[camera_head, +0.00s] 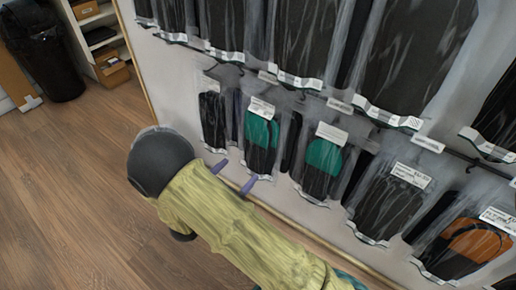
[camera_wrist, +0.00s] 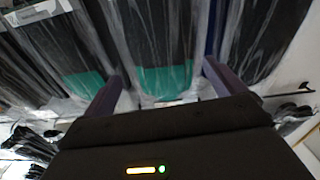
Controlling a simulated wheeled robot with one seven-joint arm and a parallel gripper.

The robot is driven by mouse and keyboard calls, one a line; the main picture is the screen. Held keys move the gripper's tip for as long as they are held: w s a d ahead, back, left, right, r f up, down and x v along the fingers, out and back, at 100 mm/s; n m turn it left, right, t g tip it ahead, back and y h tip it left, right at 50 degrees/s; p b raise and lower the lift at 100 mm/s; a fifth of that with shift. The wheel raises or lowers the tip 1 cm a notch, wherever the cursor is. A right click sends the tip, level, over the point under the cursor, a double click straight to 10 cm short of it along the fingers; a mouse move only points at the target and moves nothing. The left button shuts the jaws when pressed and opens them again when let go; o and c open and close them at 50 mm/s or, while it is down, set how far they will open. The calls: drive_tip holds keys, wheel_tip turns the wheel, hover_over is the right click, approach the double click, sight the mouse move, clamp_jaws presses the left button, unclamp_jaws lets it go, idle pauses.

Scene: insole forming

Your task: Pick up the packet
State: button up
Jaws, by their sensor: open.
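Clear packets with dark insoles hang in rows on a wall rack, and which one is the task's packet is not marked. A packet with a green and black insole (camera_head: 261,133) hangs in the lower row, just above my gripper (camera_head: 233,175). My gripper is open and empty, its two purple fingers pointing at the wall near the packet's lower end. In the wrist view a packet with a teal band (camera_wrist: 163,78) lies between and beyond the open fingers of my gripper (camera_wrist: 163,72). Whether the fingers touch it, I cannot tell.
Neighbouring packets hang close by: a black one (camera_head: 213,118) to the left, a green and black one (camera_head: 322,165) to the right, an orange one (camera_head: 470,248) farther right. Larger black packets (camera_head: 305,40) hang above. A black bin (camera_head: 45,50) stands far left. The wooden floor (camera_head: 70,190) is clear.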

sight(255, 153)
drive_tip(key=x, duration=0.3)
drive_tip(key=shift+b, duration=0.35)
drive_tip(key=b+x, duration=0.3)
drive_tip(key=x, duration=0.2)
drive_tip(key=shift+f, duration=0.2)
drive_tip(key=shift+r, duration=0.1)
drive_tip(key=c, duration=1.1)
